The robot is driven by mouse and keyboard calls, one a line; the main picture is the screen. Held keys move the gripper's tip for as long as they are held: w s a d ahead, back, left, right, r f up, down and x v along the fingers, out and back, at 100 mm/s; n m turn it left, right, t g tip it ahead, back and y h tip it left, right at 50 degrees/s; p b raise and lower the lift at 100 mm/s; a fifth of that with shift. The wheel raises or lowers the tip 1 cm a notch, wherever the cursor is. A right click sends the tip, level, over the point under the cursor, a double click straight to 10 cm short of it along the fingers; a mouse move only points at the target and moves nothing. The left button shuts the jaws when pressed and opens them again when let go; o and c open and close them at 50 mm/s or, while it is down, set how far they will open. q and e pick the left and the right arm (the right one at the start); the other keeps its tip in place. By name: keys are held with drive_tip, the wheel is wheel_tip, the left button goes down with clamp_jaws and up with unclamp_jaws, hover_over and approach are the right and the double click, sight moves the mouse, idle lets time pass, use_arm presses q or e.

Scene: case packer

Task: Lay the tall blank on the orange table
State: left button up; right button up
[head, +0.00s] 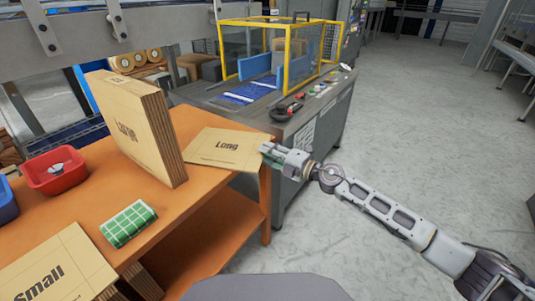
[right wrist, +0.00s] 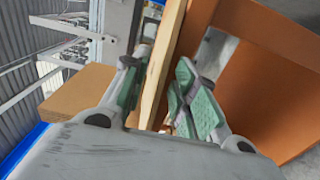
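No blank in view reads "Tall". A flat tan blank printed "Long" (head: 222,148) lies on the orange table (head: 205,203) at its far right corner. My right gripper (head: 268,150) is at the right edge of that blank. In the right wrist view my right gripper (right wrist: 162,82) has its green-padded fingers apart, one on each side of a thin tan edge (right wrist: 155,85), with the orange table edge beside it. A gap shows beside the edge, so it does not look clamped. My left gripper is out of view.
A stack printed "Large" (head: 135,125) stands upright on the table. A stack printed "Small" (head: 55,275) lies in front. A red bin (head: 54,170) and a green checkered item (head: 129,223) are also there. A yellow-framed machine (head: 280,60) stands behind. The floor right is clear.

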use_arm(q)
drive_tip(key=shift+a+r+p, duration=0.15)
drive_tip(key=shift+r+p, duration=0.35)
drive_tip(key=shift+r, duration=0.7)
use_arm(e)
drive_tip(key=v, duration=1.1)
drive_tip(key=shift+s+d, duration=0.2)
drive_tip(key=shift+d, duration=0.1)
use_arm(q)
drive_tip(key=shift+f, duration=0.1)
